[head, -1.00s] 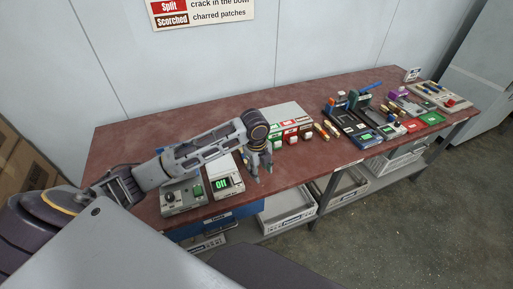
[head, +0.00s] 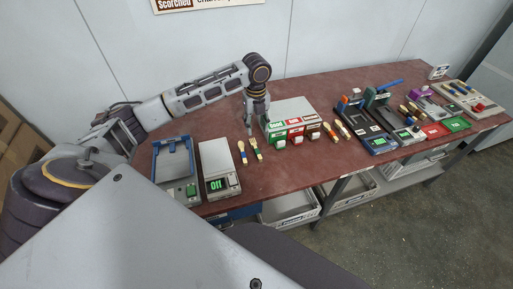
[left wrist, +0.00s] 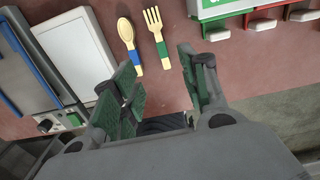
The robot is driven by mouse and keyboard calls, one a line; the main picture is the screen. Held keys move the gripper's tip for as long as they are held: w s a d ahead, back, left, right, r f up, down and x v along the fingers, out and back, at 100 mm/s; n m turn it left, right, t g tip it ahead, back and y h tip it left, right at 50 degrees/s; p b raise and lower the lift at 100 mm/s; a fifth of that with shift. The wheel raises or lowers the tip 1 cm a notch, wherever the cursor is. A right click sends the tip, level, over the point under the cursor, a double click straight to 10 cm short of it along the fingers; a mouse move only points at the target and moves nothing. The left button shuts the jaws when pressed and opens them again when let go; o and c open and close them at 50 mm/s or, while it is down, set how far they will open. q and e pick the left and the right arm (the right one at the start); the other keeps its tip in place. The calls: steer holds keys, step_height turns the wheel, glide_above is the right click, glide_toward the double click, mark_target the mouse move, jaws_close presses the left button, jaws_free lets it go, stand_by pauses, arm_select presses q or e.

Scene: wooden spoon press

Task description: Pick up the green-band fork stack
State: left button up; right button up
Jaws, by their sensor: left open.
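The green-band fork stack (left wrist: 161,49) lies on the red-brown table in the left wrist view, tines pointing away from my gripper. It shows small in the head view (head: 256,151). The pieces in the stack cannot be counted. A blue-band spoon (left wrist: 131,53) lies close to its left, also seen in the head view (head: 242,152). My left gripper (left wrist: 160,70) is open and empty. Its fingers straddle the line of the fork, with the handle end just ahead of the gap. In the head view the left gripper (head: 249,128) hangs just behind the fork. My right gripper is not in view.
A scale (head: 217,168) and a blue-rimmed tray device (head: 173,158) stand left of the cutlery. A box with coloured labels and bins (head: 291,116) stands to the right. More wooden pieces and devices fill the table's right side. Table in front of the cutlery is bare.

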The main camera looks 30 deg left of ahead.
arm_select(q)
glide_above(256, 148)
steer(key=f, duration=0.7)
steer(key=shift+s+d+f, duration=0.1)
steer(key=shift+d+f, duration=0.1)
steer(key=shift+f, duration=0.65)
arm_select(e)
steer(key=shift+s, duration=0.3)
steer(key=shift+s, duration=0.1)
arm_select(q)
steer(key=shift+w+a+f, duration=0.1)
steer(key=shift+a+f, duration=0.05)
steer(key=shift+f, duration=1)
steer(key=shift+w+a+f, duration=0.1)
steer(key=shift+f, duration=1.35)
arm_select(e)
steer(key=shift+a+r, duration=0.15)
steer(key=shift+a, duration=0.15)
